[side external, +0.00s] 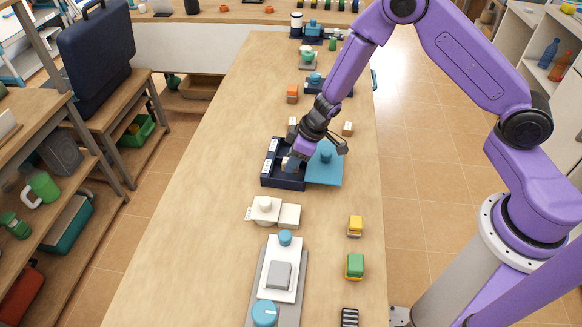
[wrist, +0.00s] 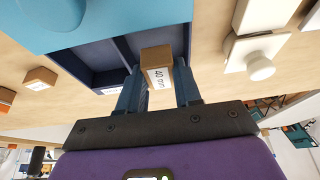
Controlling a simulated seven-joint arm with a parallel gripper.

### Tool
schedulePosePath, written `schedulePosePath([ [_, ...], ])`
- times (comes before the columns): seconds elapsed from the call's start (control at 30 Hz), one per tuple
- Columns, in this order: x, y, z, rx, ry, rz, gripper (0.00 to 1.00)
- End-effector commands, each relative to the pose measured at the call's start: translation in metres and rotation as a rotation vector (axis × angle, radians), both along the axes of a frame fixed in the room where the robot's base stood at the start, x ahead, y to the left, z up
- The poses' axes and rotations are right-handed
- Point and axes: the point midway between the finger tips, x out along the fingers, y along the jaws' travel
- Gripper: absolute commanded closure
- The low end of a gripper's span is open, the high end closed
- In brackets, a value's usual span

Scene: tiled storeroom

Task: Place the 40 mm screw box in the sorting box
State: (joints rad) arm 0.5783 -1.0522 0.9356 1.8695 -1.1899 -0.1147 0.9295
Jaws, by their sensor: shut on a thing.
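The 40 mm screw box (wrist: 157,62) is a small brown box with a white "40 mm" label, between my blue fingertips in the wrist view. My gripper (wrist: 158,88) is shut on it. In the side view my gripper (side external: 291,163) is at the dark navy sorting box (side external: 283,185), which has several compartments and a light blue lid part (side external: 325,176) to its right. The screw box overlaps the sorting box's compartments in the wrist view (wrist: 92,60). I cannot tell whether it hangs above them or dips in. My fingers mostly hide it in the side view.
Another labelled brown box (wrist: 40,78) lies beside the sorting box in the wrist view. In the side view, a white container (side external: 265,209) stands in front, with a grey-and-white device (side external: 281,275) nearer. Yellow (side external: 355,226) and green (side external: 355,266) items lie at right. The table's left side is clear.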

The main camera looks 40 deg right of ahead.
Motion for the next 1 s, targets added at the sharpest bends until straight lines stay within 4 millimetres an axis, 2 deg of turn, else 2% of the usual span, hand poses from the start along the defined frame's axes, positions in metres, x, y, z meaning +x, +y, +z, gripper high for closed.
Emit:
schedulePosePath([
  [0.17,0.007,0.001,-0.009,0.001,0.001,-0.003,0.98],
  [0.5,0.006,0.001,-0.035,0.000,0.000,-0.001,0.98],
  [1.0,0.006,0.002,-0.042,0.000,0.000,-0.001,0.98],
])
